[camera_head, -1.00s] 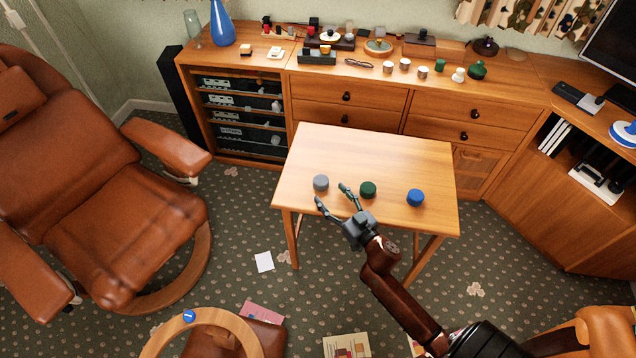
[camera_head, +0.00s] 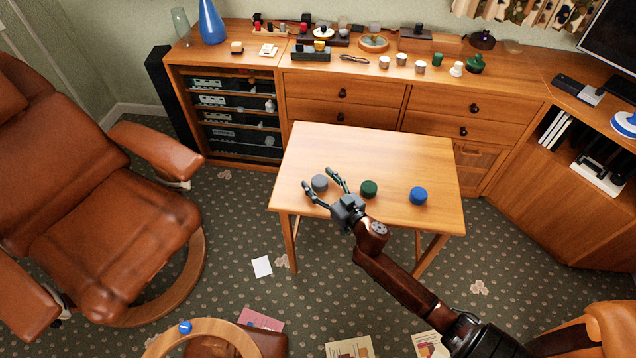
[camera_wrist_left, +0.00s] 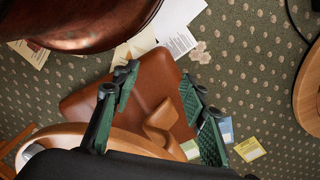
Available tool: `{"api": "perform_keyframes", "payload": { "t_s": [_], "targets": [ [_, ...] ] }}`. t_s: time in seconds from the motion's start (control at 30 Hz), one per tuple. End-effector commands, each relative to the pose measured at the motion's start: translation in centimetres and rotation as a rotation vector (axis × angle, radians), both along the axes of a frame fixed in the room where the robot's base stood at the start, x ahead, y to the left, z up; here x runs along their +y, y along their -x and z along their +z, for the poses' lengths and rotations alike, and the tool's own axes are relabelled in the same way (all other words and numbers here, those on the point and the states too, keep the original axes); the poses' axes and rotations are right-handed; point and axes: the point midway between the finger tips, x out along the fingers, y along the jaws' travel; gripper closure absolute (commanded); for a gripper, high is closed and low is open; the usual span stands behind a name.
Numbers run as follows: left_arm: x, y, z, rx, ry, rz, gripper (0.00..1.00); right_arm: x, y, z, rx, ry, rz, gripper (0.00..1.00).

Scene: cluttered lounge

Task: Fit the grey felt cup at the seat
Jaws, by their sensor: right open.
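The grey felt cup (camera_head: 319,184) sits on the small wooden table near its front left, with a green cup (camera_head: 369,188) and a blue cup (camera_head: 418,195) in a row to its right. My right gripper (camera_head: 320,178) is open, its fingers on either side of the grey cup in the picture; contact cannot be told. My left gripper (camera_wrist_left: 161,88) is open and empty in the left wrist view, before brown leather (camera_wrist_left: 85,102).
The small table (camera_head: 370,150) is otherwise bare. A leather armchair (camera_head: 110,230) stands at left. A long cabinet (camera_head: 345,85) carrying many small objects is behind. Papers (camera_head: 262,267) lie on the carpet.

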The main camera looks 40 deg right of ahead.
Motion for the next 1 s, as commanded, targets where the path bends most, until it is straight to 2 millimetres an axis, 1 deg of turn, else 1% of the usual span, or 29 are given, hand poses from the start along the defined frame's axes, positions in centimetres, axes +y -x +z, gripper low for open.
{"api": "perform_keyframes", "payload": {
  "t_s": [0.17,0.6,0.67,1.0],
  "targets": [
    [-0.01,0.00,0.01,0.000,0.000,0.000,0.60,0.01,0.01,0.06,0.000,0.000,0.000,0.40],
    [-0.02,0.01,-0.02,0.000,0.000,0.000,0.60,0.00,0.03,0.02,0.000,-0.001,0.000,0.70],
    [-0.03,0.01,-0.02,0.000,0.000,0.000,0.60,0.01,0.03,0.03,0.000,-0.001,0.000,0.74],
    [-0.02,-0.05,0.02,-0.003,0.000,0.000,0.60,0.00,0.03,0.22,-0.001,-0.001,0.000,0.74]
  ]
}}
